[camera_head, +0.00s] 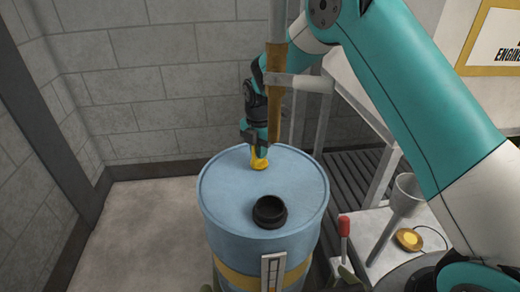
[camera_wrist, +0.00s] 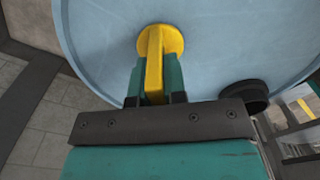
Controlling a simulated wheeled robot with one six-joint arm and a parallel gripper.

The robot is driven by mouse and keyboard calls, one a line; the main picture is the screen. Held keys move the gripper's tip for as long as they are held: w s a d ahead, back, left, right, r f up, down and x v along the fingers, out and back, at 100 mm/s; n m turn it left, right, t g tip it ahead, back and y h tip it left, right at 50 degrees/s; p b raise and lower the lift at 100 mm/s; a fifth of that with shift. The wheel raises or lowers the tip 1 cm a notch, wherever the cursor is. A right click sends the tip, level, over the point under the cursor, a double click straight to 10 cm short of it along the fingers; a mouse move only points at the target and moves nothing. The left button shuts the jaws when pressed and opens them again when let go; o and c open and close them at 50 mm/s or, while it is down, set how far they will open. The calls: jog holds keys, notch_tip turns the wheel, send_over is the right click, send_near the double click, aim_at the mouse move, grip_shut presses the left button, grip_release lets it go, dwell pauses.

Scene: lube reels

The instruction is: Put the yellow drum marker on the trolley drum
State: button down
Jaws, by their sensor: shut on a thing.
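The yellow drum marker (camera_head: 259,161) is at the far part of the blue drum's top in the head view. In the wrist view the marker (camera_wrist: 156,62) shows a round yellow base with an upright bar. My gripper (camera_head: 257,146) is shut on the bar, with a teal finger on each side, also seen in the wrist view (camera_wrist: 156,82). The blue drum (camera_head: 222,200) has a yellow band and stands upright; its top (camera_wrist: 215,45) fills much of the wrist view. The marker's base is at or just above the lid; I cannot tell whether it touches.
A black round cap (camera_head: 270,211) stands on the drum top nearer the camera; it also shows in the wrist view (camera_wrist: 243,95). A brown upright post (camera_head: 276,95) partly hides my arm. A grey funnel (camera_head: 405,195), a red-handled tool (camera_head: 344,228) and a yellow round item (camera_head: 409,239) are at right.

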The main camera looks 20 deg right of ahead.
jog(key=c, duration=1.2)
grip_release()
jog(key=shift+o, duration=0.2)
notch_tip(320, 180, up, 11)
jog(key=shift+r+p, duration=0.1)
jog(key=shift+p, duration=0.7)
jog(key=shift+r, duration=0.5)
